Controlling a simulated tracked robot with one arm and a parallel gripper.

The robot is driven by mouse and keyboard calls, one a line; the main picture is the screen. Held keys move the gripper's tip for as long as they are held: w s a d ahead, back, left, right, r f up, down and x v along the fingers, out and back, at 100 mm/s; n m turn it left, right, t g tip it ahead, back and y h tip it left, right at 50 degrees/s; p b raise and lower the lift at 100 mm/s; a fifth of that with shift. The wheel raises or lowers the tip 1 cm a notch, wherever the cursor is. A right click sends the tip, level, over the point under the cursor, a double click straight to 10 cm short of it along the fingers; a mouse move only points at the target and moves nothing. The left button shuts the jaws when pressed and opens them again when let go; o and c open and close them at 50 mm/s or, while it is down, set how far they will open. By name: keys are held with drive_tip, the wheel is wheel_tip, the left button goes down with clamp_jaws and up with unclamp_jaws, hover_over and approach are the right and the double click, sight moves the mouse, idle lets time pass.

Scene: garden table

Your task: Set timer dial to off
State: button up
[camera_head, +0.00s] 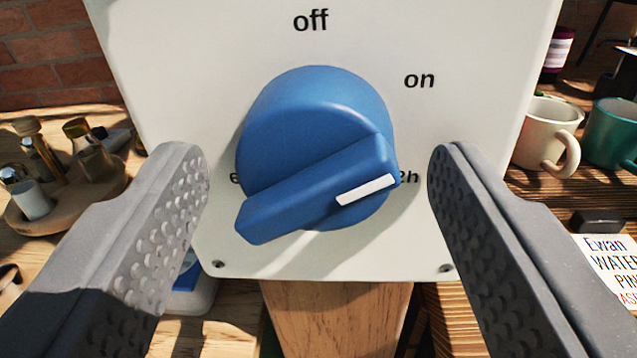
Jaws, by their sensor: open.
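The blue timer dial (315,150) sits in the middle of a white panel (180,50). Its raised grip bar runs from lower left to right, and the white mark (367,190) on the bar's right end points towards the label ending in "h" at the right. "off" is printed above the dial and "on" at the upper right. A label at the left is mostly hidden by the dial and a finger. My gripper (318,185) is open, with one grey finger on each side of the dial. A gap shows between each finger and the dial.
The panel stands on a wooden post (335,315). At the left, a round wooden tray (70,205) holds small bottles. At the right are a cream mug (543,135), a teal mug (612,135) and a note with writing (612,262). A brick wall is behind.

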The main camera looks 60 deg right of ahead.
drive_tip(key=c, duration=1)
drive_tip(key=shift+a, duration=0.25)
drive_tip(key=shift+d, duration=0.15)
